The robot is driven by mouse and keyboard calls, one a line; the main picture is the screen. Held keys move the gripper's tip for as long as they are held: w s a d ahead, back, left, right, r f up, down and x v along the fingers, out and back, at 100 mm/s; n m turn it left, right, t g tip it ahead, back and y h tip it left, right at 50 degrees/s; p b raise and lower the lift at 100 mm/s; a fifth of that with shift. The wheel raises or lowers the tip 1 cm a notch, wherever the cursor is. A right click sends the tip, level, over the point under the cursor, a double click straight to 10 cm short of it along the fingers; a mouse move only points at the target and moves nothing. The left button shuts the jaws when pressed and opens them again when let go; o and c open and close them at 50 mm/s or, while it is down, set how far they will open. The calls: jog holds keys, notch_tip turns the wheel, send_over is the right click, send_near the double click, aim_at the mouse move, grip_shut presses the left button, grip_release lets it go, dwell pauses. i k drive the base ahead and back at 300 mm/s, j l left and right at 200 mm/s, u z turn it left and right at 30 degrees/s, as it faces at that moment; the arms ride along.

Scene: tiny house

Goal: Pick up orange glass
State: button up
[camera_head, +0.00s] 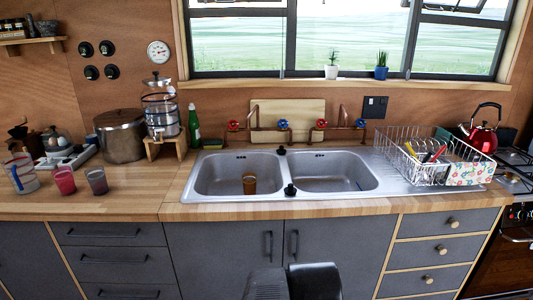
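The orange glass (249,183) is a small amber-brown tumbler. It stands upright in the left basin of the double sink (215,181), near the basin's right side. Its whole front shows, and nothing covers it. Dark grey parts of my own body stick up at the bottom centre, in front of the cabinet doors and well below the glass. No fingertips of my gripper show.
Dark taps (282,129) with red and blue handles stand behind the sink. A wire dish rack (407,165) is at the right, near a red kettle (481,129). Several cups, including a red one (64,181), stand at the left. The counter's front edge is clear.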

aim_at(250, 185)
jog(key=i+u, duration=0.8)
jog(key=i+l+u, duration=0.35)
jog(key=j, duration=0.1)
